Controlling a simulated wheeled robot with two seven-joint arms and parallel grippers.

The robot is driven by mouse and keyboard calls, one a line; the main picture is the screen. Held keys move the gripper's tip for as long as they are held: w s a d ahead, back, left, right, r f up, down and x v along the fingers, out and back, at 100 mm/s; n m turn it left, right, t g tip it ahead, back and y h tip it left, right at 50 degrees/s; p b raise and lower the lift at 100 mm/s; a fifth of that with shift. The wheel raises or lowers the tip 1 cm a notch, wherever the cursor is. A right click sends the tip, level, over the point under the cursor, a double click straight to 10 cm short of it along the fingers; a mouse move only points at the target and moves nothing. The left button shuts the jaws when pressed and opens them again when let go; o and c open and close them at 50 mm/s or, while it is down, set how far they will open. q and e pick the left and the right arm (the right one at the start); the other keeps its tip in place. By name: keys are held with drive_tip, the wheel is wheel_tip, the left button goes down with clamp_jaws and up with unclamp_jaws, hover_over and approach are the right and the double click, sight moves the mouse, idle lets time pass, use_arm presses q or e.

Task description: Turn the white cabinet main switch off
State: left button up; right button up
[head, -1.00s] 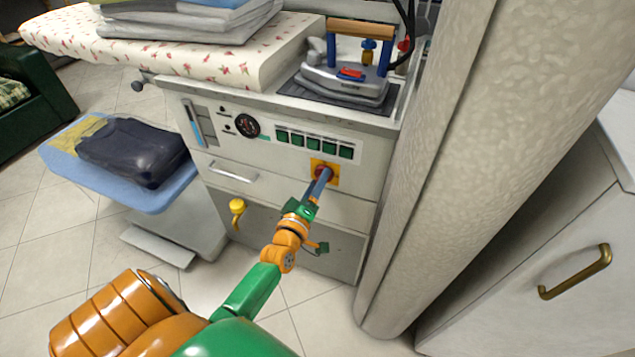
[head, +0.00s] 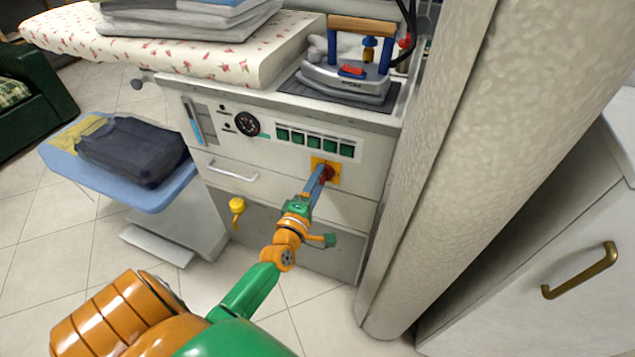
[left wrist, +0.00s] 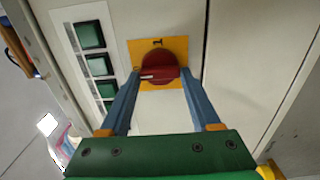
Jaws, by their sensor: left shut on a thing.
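The white cabinet (head: 285,180) has a main switch with a red rotary knob (head: 327,174) on a yellow plate (head: 333,166), low on the right of its front panel. My left gripper (head: 322,172) reaches it from below left and is shut on the red knob. In the left wrist view, blue fingers (left wrist: 155,88) flank the red knob (left wrist: 160,66), one on each side. The knob's grip bar lies across that picture, with its white mark at the left end, near a small mark on the plate. A "1" shows at the plate's upper edge. My right gripper is not in view.
A row of green buttons (head: 314,140) and a dial (head: 247,124) sit above the switch. An iron (head: 347,78) stands on top of the cabinet. A thick pale column (head: 440,170) stands close on the right. A yellow-handled valve (head: 237,206) is at lower left.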

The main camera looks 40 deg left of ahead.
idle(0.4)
use_arm(q)
drive_tip(key=o, duration=1.4)
drive_tip(key=shift+s, duration=0.1)
drive_tip(key=p+v, duration=0.1)
drive_tip(key=v, duration=0.6)
drive_tip(key=shift+f, duration=0.1)
